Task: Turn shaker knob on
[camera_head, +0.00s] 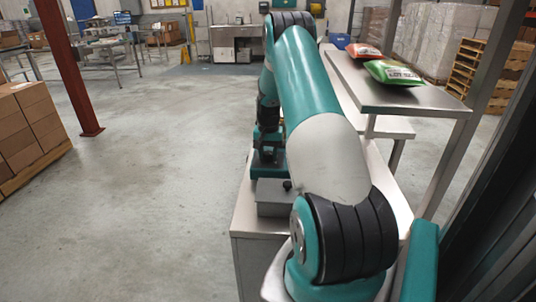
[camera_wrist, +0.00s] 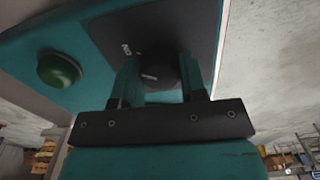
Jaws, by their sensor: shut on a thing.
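The shaker knob (camera_wrist: 160,76) is a round black knob with a small pale mark, seen in the wrist view. It sits on a dark plate (camera_wrist: 100,30) on a teal panel (camera_wrist: 25,50). White lettering that looks like ON is on the plate, just above and left of the knob. My gripper (camera_wrist: 159,66) has its two teal fingers on either side of the knob and is shut on it. Part of the knob is hidden by the fingers. In the head view my arm hides the knob, and the fingers cannot be made out.
A green domed button (camera_wrist: 58,70) sits on the panel left of the gripper. In the head view, a steel shelf (camera_head: 400,97) holds an orange bag (camera_head: 363,51) and a green bag (camera_head: 392,73). Stacked cartons (camera_head: 30,125) stand at the left; the floor between is clear.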

